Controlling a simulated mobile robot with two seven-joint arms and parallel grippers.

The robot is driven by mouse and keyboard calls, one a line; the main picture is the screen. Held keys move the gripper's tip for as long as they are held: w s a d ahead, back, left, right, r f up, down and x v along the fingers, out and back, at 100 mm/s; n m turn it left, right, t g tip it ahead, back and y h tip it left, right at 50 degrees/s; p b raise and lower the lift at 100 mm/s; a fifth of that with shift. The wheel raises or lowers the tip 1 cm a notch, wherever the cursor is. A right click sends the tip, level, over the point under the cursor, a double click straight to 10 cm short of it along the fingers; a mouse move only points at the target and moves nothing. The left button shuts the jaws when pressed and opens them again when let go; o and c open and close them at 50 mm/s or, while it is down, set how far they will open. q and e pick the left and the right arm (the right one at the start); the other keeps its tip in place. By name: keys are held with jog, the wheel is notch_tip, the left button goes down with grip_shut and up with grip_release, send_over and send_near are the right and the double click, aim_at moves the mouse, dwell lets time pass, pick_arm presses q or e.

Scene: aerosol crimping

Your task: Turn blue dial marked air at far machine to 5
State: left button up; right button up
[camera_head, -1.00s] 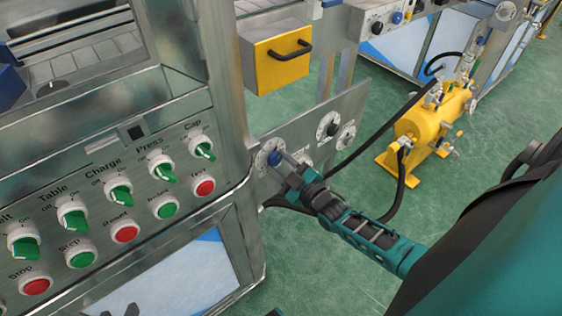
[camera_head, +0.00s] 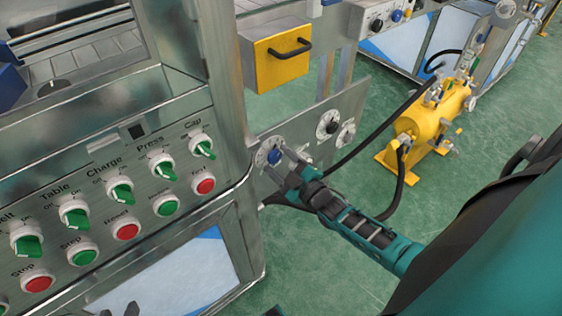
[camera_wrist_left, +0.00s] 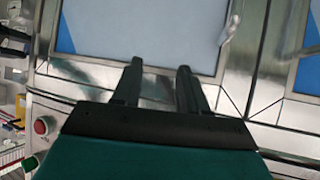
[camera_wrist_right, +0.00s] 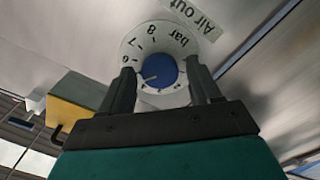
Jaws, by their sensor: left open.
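A round blue dial (camera_head: 274,156) on a white scale plate sits on the grey panel of the near machine. In the right wrist view the dial (camera_wrist_right: 160,70) shows scale marks 6, 7, 8 and "bar", beside a label reading "Air out" (camera_wrist_right: 195,14). Its white pointer faces left; the number there is hard to read. My right gripper (camera_head: 287,168) is at the dial, open, with its fingertips (camera_wrist_right: 160,82) either side and gaps visible. My left gripper (camera_head: 119,311) barely shows at the bottom edge; it is open and empty before the lower cabinet (camera_wrist_left: 140,25).
A yellow box (camera_head: 277,68) with a black handle hangs above. A yellow pump (camera_head: 425,125) with black hoses stands on the green floor. Another machine with a blue knob (camera_head: 397,16) stands farther back.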

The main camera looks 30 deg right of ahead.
jog(key=shift+o, duration=0.4)
jog(key=shift+s, duration=0.1)
jog(key=shift+s, duration=0.3)
jog(key=s+d+p, duration=0.1)
jog(key=s+p, duration=0.1)
jog(key=s, duration=1)
